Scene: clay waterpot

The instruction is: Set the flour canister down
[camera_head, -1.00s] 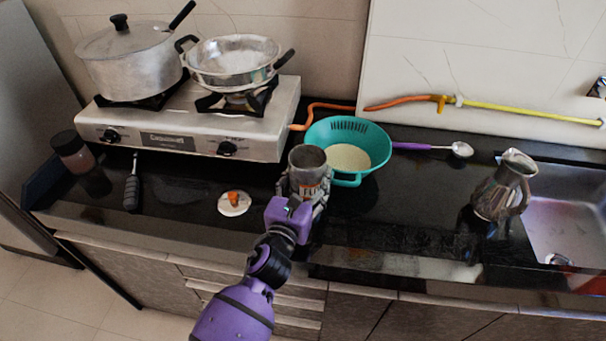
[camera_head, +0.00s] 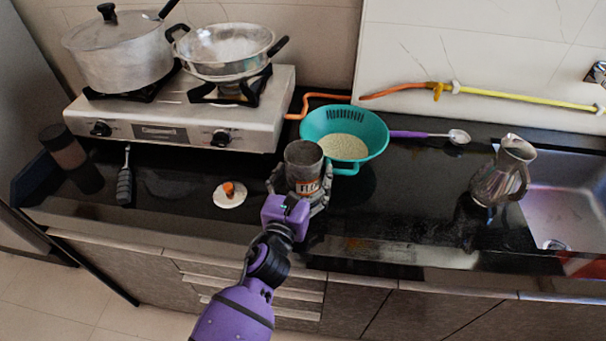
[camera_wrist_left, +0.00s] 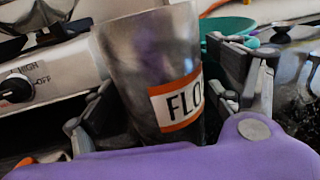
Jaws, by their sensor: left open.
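The flour canister (camera_head: 304,162) is a grey metal cup with an orange-edged label, partly readable as "FLO". It stands upright on the black counter, just in front of the teal colander. My left gripper (camera_head: 300,186) is open, its fingers on either side of the canister's lower part. In the left wrist view the canister (camera_wrist_left: 150,70) stands between the spread fingers, with its label to the right. Its base is hidden by the purple gripper body. My right gripper is not in view.
A teal colander (camera_head: 375,138) with pale contents sits close behind the canister. A white lid with an orange knob (camera_head: 229,195) lies to the left. The stove (camera_head: 185,118) with pots is behind left. A metal jug (camera_head: 503,172) stands right, beside the sink (camera_head: 568,205).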

